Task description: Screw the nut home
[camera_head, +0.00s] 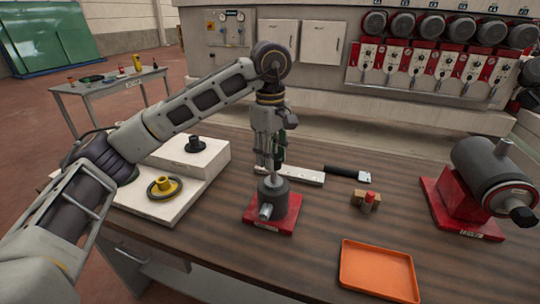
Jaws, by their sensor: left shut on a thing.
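My left gripper (270,163) comes down from above, over a grey round fixture (273,196) on a red base plate (285,222). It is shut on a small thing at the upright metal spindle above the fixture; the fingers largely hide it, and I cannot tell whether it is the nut. A black flanged, nut-like part (195,146) stands on the higher step of a white block (218,160). A yellow ring with a dark rim (164,186) lies on the lower step. My right gripper is not in view.
A flat metal tool with a black handle (348,174) lies behind the fixture. The table front between fixture and tray is clear.

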